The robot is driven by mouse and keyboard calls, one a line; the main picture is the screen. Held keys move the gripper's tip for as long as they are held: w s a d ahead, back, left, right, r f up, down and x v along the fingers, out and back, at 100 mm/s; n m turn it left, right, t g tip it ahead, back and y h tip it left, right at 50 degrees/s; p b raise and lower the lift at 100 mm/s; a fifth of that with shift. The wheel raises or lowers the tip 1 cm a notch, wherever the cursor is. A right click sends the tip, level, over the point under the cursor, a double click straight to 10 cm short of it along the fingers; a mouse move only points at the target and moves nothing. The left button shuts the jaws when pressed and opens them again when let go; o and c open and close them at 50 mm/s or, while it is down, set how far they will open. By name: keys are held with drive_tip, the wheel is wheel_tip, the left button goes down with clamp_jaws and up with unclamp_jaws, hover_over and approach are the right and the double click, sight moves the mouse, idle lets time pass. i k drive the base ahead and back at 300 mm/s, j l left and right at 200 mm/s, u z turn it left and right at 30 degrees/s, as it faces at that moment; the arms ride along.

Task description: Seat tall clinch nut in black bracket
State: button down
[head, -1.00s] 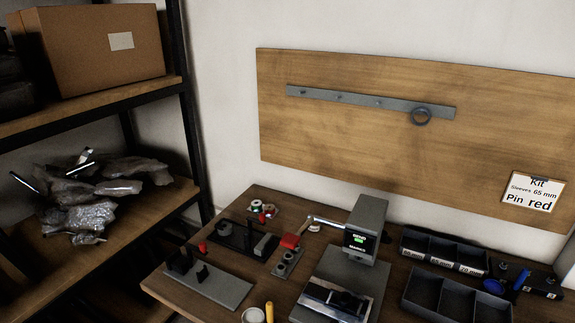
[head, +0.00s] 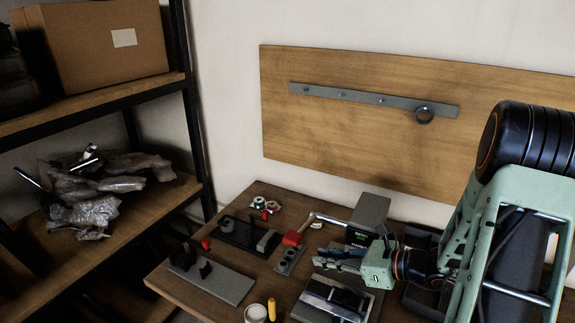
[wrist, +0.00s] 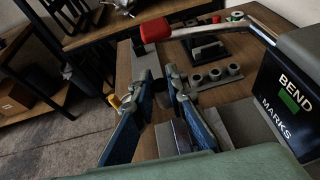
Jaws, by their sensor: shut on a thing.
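My gripper (head: 335,260) reaches in from the right, level with the bend press and above the bench.
The bend press (head: 368,216) with its red-ended lever (head: 293,238) stands close behind my gripper. A grey plate with black uprights (head: 222,284) lies at the left. A white cup (head: 256,313) and a yellow handle (head: 272,308) are at the front.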

sight(345, 297)
drive_tip(key=j+z, duration=1.05)
